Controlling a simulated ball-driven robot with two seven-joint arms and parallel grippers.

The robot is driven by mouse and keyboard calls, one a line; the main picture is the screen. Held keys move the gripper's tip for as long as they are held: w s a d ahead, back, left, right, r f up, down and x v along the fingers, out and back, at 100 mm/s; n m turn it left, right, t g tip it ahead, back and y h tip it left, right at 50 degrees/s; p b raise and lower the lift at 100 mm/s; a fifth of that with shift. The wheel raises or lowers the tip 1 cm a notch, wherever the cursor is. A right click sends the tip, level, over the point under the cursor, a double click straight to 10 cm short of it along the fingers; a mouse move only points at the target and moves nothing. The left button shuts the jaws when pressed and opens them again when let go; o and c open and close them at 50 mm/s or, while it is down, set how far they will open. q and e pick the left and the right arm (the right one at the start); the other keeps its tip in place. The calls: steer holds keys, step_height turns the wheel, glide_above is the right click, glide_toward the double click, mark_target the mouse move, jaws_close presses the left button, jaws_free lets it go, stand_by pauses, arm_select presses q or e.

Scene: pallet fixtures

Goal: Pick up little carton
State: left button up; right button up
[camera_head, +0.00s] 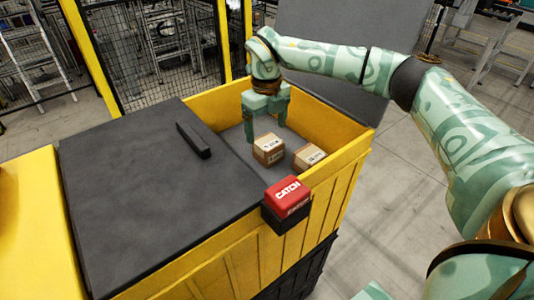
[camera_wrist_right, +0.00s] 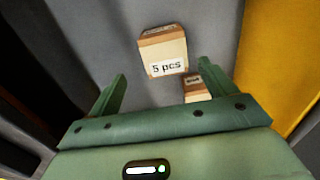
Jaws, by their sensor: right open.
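Two brown cartons lie inside the yellow bin: one carton (camera_head: 268,149) nearer the dark lid, and another carton (camera_head: 308,157) to its right, by the front wall. In the right wrist view, a carton with a "5 pcs" label (camera_wrist_right: 163,52) shows ahead of the fingers, and a second carton (camera_wrist_right: 196,88) is partly hidden by the gripper. My right gripper (camera_head: 267,122) is open and empty inside the bin, just above and behind the left carton. My left gripper is not in view.
The yellow bin (camera_head: 350,150) has raised walls around the cartons. A dark lid (camera_head: 140,190) covers its left part, with a black bar (camera_head: 193,140) on it. A red block marked "CATCH" (camera_head: 287,193) sits on the front rim. Wire fencing stands behind.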

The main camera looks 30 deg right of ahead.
mark_target(268, 142)
step_height(268, 142, down, 4)
steer(key=shift+r+b, duration=0.25)
steer(key=shift+b, duration=0.05)
steer(key=f, duration=0.1)
steer(key=f+b, duration=0.1)
steer(key=f, duration=0.3)
steer(key=shift+w+d+f+b, duration=0.15)
steer(key=shift+w+d+b, duration=0.05)
steer(key=shift+d+b, duration=0.2)
steer(key=shift+c, duration=1)
steer(key=c, duration=1)
